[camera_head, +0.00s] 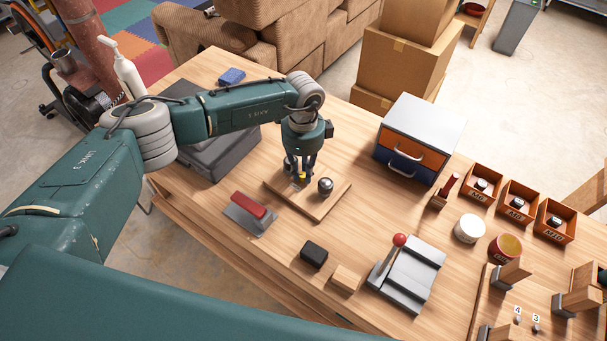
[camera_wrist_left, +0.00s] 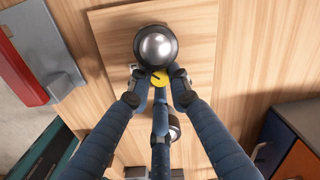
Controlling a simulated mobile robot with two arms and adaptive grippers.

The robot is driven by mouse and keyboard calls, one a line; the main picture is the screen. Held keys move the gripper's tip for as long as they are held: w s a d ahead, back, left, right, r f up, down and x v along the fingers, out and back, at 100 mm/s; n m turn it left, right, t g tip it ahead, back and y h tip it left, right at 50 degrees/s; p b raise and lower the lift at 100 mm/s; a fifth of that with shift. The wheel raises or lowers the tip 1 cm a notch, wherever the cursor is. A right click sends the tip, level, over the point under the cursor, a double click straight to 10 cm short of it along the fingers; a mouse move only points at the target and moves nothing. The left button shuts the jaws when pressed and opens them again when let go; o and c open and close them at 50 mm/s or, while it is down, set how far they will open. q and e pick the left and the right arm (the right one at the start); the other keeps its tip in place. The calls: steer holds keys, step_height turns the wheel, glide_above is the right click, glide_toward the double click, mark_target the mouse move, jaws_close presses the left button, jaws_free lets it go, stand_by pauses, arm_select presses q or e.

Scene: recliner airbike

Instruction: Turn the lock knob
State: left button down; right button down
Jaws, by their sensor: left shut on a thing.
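My right gripper is not in view.
A red-handled block (camera_head: 249,211) lies left of the board. A drawer cabinet (camera_head: 421,129) stands behind on the right. A lever device with a red ball (camera_head: 407,272) is in front. A dark case (camera_head: 215,150) sits at the back left.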

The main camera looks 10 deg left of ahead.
arm_select(q)
steer(key=shift+m+b, duration=0.4)
steer(key=shift+m, duration=0.7)
steer(key=c, duration=1.9)
jaws_free()
steer(key=shift+r, duration=0.1)
steer(key=shift+r+p, duration=2.05)
steer(key=shift+r, duration=0.4)
